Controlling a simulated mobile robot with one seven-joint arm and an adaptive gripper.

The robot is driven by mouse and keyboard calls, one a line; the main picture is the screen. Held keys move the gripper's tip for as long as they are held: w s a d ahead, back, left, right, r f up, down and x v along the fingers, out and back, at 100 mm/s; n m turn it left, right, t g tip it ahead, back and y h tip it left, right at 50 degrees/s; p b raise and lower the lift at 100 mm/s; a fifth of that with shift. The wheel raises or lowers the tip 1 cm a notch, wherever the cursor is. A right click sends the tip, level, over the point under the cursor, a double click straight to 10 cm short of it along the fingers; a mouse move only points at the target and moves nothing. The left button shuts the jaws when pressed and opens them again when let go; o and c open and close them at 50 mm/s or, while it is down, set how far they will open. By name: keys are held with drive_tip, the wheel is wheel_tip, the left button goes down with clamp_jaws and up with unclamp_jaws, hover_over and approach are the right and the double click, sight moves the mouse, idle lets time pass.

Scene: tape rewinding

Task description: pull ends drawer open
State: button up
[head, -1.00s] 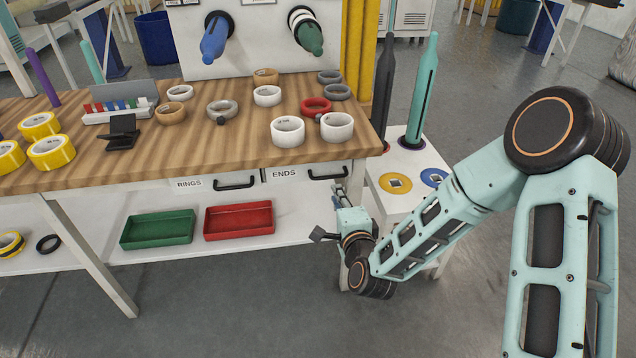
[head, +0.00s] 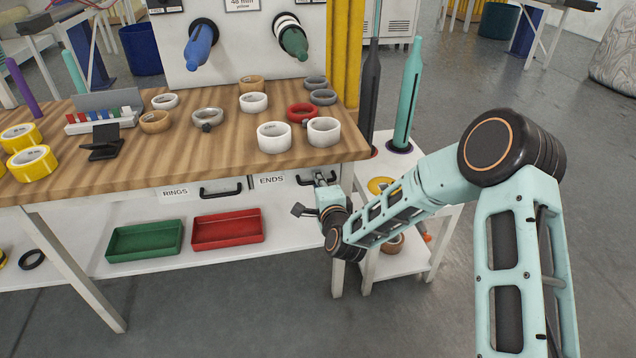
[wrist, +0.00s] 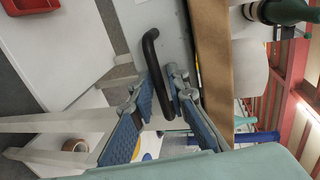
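The ENDS drawer (head: 272,180) is at the right end of the workbench front and looks shut. Its black bar handle (head: 305,181) is partly hidden by my gripper (head: 320,184), which is at the handle. In the wrist view, the handle (wrist: 152,52) reaches down between the two blue-padded fingers of my gripper (wrist: 160,80). The fingers are apart, one on each side of the bar. I cannot tell whether either finger touches it.
The RINGS drawer (head: 175,193) is to the left and looks shut. A green tray (head: 145,241) and a red tray (head: 228,230) sit on the lower shelf. Tape rolls stand on the wooden top. A white side stand (head: 420,185) with upright spindles is close on the right.

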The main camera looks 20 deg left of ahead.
drive_tip(key=shift+c, duration=0.2)
clamp_jaws()
drive_tip(key=shift+s, duration=0.1)
